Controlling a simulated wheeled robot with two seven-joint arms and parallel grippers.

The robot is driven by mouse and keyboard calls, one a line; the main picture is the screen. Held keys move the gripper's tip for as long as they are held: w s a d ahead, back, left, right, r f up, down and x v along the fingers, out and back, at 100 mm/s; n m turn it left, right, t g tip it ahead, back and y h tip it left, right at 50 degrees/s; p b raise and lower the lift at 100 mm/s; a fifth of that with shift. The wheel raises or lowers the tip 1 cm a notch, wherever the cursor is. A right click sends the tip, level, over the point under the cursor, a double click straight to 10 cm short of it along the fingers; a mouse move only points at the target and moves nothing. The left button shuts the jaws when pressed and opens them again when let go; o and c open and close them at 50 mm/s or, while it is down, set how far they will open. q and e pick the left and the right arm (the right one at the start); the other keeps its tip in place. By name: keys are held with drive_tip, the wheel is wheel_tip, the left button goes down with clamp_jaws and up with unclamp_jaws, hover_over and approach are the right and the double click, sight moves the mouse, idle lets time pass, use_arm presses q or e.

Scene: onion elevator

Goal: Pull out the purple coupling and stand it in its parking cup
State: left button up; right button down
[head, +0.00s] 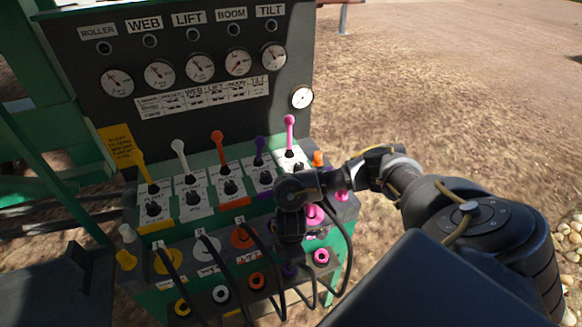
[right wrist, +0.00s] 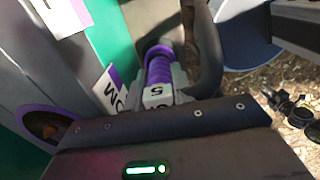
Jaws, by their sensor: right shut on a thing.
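The purple coupling (right wrist: 158,72) shows in the right wrist view as a grey body with a purple band and a dark hose beside it. My right gripper (head: 290,258) is shut on it, pointing down at the panel's lower front. A purple ring (head: 289,271) shows just under the gripper in the head view, in line with the row of parking cups. The right wrist view also shows a purple-rimmed round opening (right wrist: 40,124) at the left. My left gripper is out of view.
Black hoses (head: 262,250) hang close left of the gripper. Coloured levers (head: 219,147) and gauges (head: 200,68) stand behind. Open ground lies right.

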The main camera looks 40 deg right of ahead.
drive_tip(key=c, duration=1.1)
unclamp_jaws()
drive_tip(key=shift+o, duration=1)
drive_tip(key=shift+r, duration=0.1)
drive_tip(key=shift+w, duration=0.1)
drive_tip(key=shift+c, duration=0.3)
drive_tip(key=shift+r+p, duration=0.6)
drive_tip(key=shift+p, duration=0.05)
drive_tip(key=shift+c, duration=0.3)
wheel_tip(320, 180, up, 4)
drive_tip(key=p, duration=0.4)
drive_tip(key=shift+w+p, duration=0.1)
drive_tip(key=shift+p, duration=0.3)
drive_tip(key=shift+o, duration=1)
drive_tip(key=shift+r+p, duration=0.45)
drive_tip(key=shift+p, duration=0.1)
drive_tip(key=shift+r+p, duration=0.55)
drive_tip(key=shift+p, duration=0.15)
